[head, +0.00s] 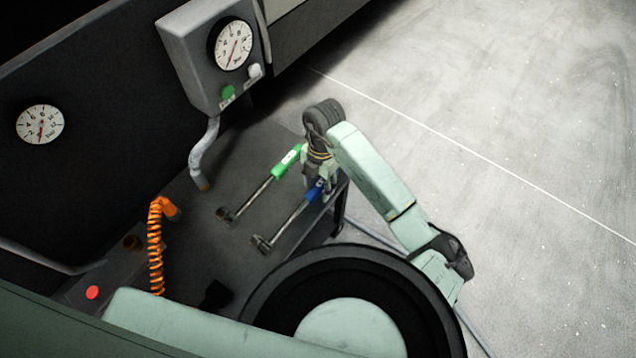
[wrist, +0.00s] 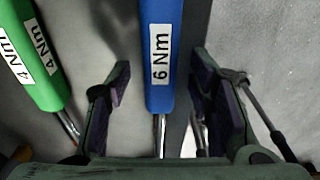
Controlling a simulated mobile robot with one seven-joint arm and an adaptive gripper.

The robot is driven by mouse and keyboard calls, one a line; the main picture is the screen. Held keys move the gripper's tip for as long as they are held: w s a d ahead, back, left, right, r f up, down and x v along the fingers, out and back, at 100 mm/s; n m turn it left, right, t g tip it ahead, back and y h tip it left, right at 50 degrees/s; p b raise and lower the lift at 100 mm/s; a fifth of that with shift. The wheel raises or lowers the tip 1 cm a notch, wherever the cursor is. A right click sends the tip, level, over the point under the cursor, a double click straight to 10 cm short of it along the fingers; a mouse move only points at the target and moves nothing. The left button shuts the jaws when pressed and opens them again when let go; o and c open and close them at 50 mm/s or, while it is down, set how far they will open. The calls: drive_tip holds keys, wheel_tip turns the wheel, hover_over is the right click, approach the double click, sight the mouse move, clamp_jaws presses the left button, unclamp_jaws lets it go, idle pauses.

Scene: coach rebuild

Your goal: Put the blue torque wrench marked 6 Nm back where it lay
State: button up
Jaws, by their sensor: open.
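The blue torque wrench (head: 287,222) lies on the dark bench top, near its right edge. Its blue handle, labelled 6 Nm, shows in the wrist view (wrist: 161,75). My gripper (head: 321,190) is at the handle end of this wrench. In the wrist view my gripper (wrist: 162,95) is open, with one finger on each side of the blue handle and gaps on both sides. A green torque wrench (head: 262,186) lies beside the blue one, roughly parallel; its 4 Nm label reads in the wrist view (wrist: 35,62).
A grey box with a gauge (head: 205,55) and a bent pipe (head: 204,155) stand behind the wrenches. An orange coiled hose (head: 156,245) and a red button (head: 92,292) are at the left. Open floor (head: 520,110) lies right of the bench (head: 215,255).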

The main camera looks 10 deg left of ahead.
wheel_tip(320, 180, up, 12)
drive_tip(key=w, duration=0.1)
drive_tip(key=shift+w+d, duration=0.15)
idle(0.3)
